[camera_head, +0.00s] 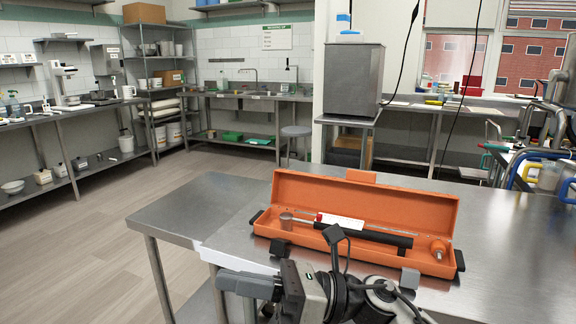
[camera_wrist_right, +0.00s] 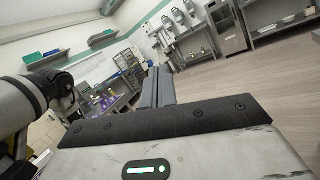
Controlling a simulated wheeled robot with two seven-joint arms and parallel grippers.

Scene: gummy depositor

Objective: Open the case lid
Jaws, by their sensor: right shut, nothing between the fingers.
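The orange case (camera_head: 342,257) lies on the steel table with its lid (camera_head: 362,204) standing up at the back, open. My left gripper is not in view.
The steel table (camera_head: 500,225) is clear right of the case and at its back left. Its left edge borders open floor (camera_head: 100,240). A steel box-shaped machine (camera_head: 354,78) stands behind. Shelving and benches line the walls. Tubular equipment (camera_head: 550,125) stands at the right.

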